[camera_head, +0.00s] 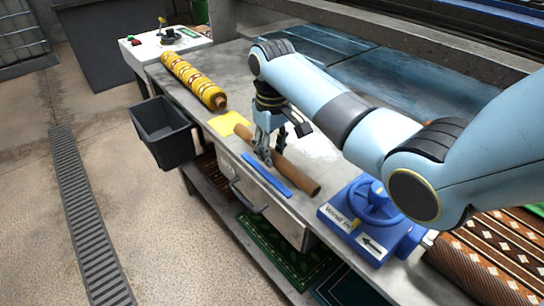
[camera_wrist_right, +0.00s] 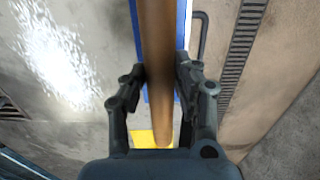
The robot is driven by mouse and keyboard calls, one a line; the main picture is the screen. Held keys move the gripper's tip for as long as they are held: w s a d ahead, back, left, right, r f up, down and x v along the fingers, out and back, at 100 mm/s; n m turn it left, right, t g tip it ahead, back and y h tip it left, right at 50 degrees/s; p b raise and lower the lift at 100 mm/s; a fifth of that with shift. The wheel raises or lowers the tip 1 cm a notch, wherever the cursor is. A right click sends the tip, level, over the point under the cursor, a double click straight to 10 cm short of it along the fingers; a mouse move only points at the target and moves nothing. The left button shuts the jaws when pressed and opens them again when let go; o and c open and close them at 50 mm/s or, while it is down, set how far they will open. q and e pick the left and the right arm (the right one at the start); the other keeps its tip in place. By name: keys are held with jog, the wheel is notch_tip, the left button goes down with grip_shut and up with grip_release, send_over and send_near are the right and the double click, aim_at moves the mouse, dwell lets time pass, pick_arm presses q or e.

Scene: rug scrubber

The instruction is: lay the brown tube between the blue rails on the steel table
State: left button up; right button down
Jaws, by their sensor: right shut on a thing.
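The brown tube (camera_head: 297,174) is in the jaws of my right gripper (camera_head: 264,152), gripped partway along its length. In the right wrist view the tube (camera_wrist_right: 157,60) runs lengthwise between the two fingers of my right gripper (camera_wrist_right: 159,88). One blue rail (camera_head: 267,177) shows along the front edge of the steel table (camera_head: 230,75). In the wrist view blue strips show on both sides of the tube, the right one (camera_wrist_right: 188,20) partly covered by it. I cannot tell whether the tube touches the table. My left gripper is not in view.
A yellow patch (camera_head: 229,123) lies under the tube's far end. A yellow patterned roll (camera_head: 192,80) lies beyond it. A blue handwheel device (camera_head: 368,215) stands near the tube's close end. A black bin (camera_head: 165,130) hangs at the table's front. A brown patterned rug roll (camera_head: 485,265) is at right.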

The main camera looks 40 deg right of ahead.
notch_tip(320, 180, down, 3)
jog(key=shift+r, duration=0.15)
jog(key=c, duration=1)
grip_release()
jog(key=shift+f, duration=0.25)
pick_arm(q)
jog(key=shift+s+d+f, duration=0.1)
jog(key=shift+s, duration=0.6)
pick_arm(e)
jog(key=shift+r, duration=0.25)
notch_tip(320, 180, up, 12)
jog(key=shift+f, duration=0.1)
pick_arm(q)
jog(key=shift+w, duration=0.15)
